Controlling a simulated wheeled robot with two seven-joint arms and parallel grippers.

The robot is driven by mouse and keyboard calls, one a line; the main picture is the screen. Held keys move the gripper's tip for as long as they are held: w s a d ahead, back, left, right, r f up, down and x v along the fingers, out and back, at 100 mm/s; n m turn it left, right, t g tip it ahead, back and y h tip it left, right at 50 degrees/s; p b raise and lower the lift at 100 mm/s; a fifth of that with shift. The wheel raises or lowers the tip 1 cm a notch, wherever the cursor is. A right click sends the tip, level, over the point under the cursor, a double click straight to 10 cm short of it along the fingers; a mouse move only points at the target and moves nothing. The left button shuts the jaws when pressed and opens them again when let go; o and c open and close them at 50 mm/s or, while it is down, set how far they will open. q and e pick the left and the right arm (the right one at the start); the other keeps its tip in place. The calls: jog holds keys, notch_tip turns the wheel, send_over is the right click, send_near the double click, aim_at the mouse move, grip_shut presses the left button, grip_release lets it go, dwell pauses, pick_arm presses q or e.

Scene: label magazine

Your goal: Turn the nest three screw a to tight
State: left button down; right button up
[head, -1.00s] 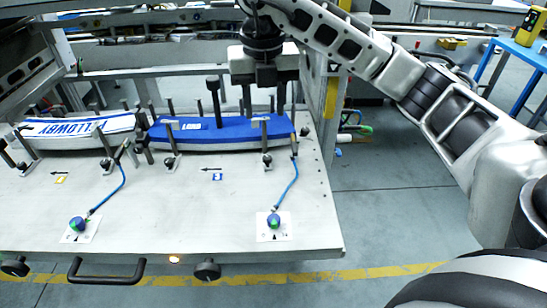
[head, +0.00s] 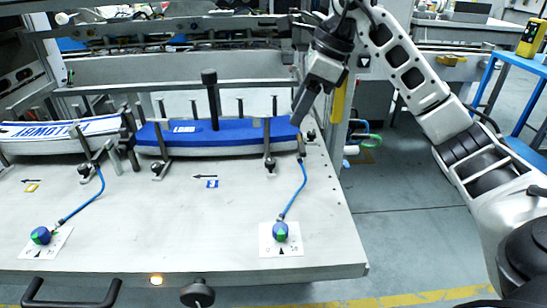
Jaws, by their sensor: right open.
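The blue label stack (head: 225,134) lies in the nest behind the blue number plate (head: 212,183), which seems to read 3. Clamp posts with dark round screws stand along its front edge, one at the left (head: 158,168) and one at the right (head: 270,163). I cannot tell which is screw a or how tight either is. My right gripper (head: 300,110) is open, tilted, pointing down and left at the right end of the blue stack. It seems to hold nothing; one finger hides the other. My left gripper is not in view.
A tall black post (head: 210,95) rises behind the blue stack. A white label stack (head: 60,130) lies in the nest at left. Blue cables run to blue-green knobs (head: 280,232) on the bench top (head: 170,235). The front bench top is mostly clear. A blue table (head: 515,68) stands at right.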

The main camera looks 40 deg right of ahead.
aim_at(271, 161)
jog(key=b+x, duration=0.1)
jog(key=x, duration=1.1)
jog(key=shift+s+f+b, duration=0.1)
jog(key=shift+f+b, duration=0.05)
jog(key=shift+b, duration=0.15)
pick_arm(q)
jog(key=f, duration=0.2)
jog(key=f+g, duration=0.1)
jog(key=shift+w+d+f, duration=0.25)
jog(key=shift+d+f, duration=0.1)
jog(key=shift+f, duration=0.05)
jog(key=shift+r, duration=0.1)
pick_arm(e)
grip_shut()
